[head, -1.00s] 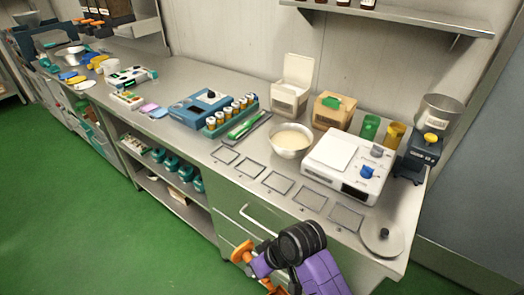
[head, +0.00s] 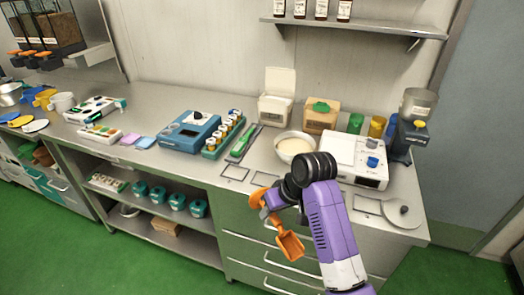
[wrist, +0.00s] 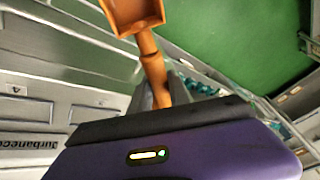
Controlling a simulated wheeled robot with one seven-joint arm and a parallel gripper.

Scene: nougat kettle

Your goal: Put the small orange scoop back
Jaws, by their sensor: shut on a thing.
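The small orange scoop (head: 290,243) is held by my gripper (head: 272,207) in front of the counter drawers, with its pan hanging down in the head view. In the wrist view its pan (wrist: 135,14) is at the top edge, partly cut off, and its handle runs down between the dark fingers (wrist: 160,103) of my gripper. My gripper is shut on the handle. The purple wrist hides part of the counter's front edge.
On the counter stand a white bowl (head: 295,146), a white scale (head: 354,158), an open-lidded box (head: 276,109), a box with a green thing on top (head: 320,117), green and yellow cups, and a grinder (head: 409,127). Flat outlined rectangles (head: 235,172) lie along the front. A shelf (head: 350,26) hangs above.

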